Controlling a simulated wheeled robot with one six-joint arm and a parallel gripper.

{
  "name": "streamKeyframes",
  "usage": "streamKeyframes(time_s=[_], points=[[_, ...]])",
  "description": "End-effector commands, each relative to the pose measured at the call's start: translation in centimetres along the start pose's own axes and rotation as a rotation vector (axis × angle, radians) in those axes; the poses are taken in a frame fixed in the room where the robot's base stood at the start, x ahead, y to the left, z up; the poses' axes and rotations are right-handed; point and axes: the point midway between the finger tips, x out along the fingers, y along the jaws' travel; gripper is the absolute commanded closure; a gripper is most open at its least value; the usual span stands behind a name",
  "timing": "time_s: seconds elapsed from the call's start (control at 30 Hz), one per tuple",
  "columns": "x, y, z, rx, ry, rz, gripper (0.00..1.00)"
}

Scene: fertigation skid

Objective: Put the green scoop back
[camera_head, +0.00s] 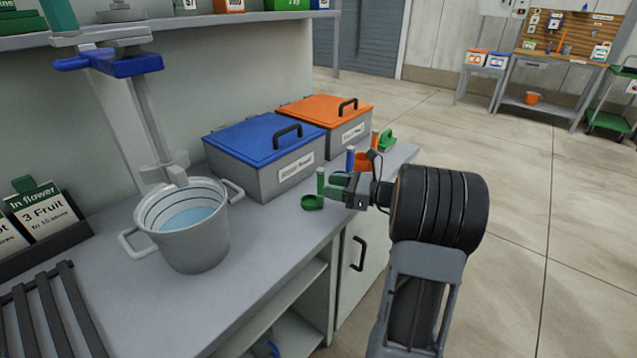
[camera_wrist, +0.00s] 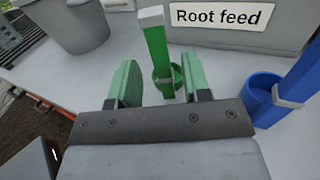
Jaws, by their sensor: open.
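The green scoop (camera_head: 320,182) stands upright near the front edge of the grey counter, before the blue-lidded bin. Its round green cup (camera_head: 312,202) is at the bottom. In the wrist view its tall handle (camera_wrist: 157,48) has a grey band near the top, and the cup shows behind it. My gripper (camera_head: 338,187) is open and empty, just right of the scoop in the head view. In the wrist view the green fingers (camera_wrist: 160,82) stand on either side of the scoop's line; I see no contact. The blue scoop (camera_head: 350,158) stands close by on the right.
The blue-lidded bin (camera_head: 262,140), labelled Root feed in the wrist view, and an orange-lidded bin (camera_head: 325,110) stand behind. An orange handle (camera_head: 375,140) and another green item (camera_head: 387,142) are further along. A bucket of liquid (camera_head: 192,240) stands at left. Counter between is clear.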

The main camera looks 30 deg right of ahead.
Motion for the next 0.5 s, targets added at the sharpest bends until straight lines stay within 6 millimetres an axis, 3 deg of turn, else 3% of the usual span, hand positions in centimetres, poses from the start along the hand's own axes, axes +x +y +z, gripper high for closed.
streamKeyframes(time_s=[0.1, 0.3, 0.43, 0.5], points=[[-2.4, -0.1, 0.1, 0.001, 0.001, -0.004, 0.56], [-5.3, -0.1, 0.0, 0.002, 0.000, -0.002, 0.56], [-6.1, 0.2, 0.0, -0.005, 0.010, 0.008, 0.56], [-5.2, 1.3, -0.1, -0.035, 0.053, 0.048, 0.56]])
